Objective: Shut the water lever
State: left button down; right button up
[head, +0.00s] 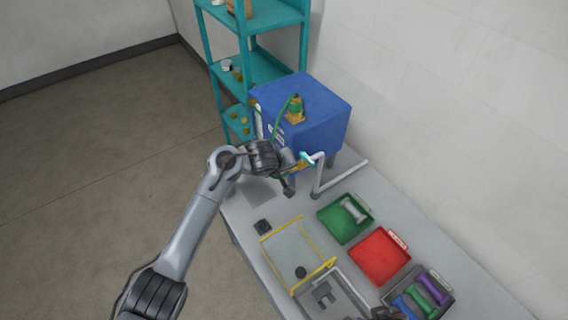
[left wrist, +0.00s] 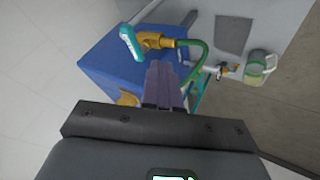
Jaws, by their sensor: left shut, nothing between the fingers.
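The water lever (head: 307,158) is a small teal handle at the front of the blue pump box (head: 318,112), beside a grey pipe. In the left wrist view the teal lever (left wrist: 131,42) carries pale lettering and sits on a yellow valve body (left wrist: 155,42) joined to a green hose (left wrist: 197,62). My left gripper (head: 297,168) is close to the lever in the head view. In the left wrist view its fingers (left wrist: 163,82) are together and empty, apart from the lever in the picture. My arm hides part of the box front.
A bent grey pipe (head: 320,178) stands right of my left gripper. A yellow fitting (head: 296,112) tops the box. A green tray (head: 336,225), a red tray (head: 378,258) and a yellow-edged frame (head: 284,265) lie on the bench. Teal shelves (head: 268,68) stand behind.

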pick_arm(q)
jog(key=shift+v, duration=1.25)
jog(key=shift+d, duration=0.15)
jog(key=shift+s+f, duration=0.1)
